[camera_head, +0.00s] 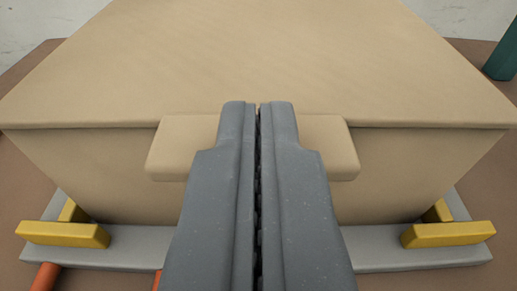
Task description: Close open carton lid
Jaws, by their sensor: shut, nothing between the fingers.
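A tan carton (90,175) fills the middle of the view. Its broad flat lid (255,60) lies across the top, with its front edge along the carton's front face. A tan tab (180,150) sticks out at the middle of that front edge. My gripper (258,105) is shut and empty, pointing away from the camera. Its fingers overlap the tab in the picture and hide the tab's middle; I cannot tell whether they touch it. The carton's back is out of view.
The carton stands on a grey base plate (390,258) with yellow corner brackets at the front left (65,233) and front right (447,234). An orange rod (45,277) shows at the lower left. A dark green post (503,55) stands at the upper right.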

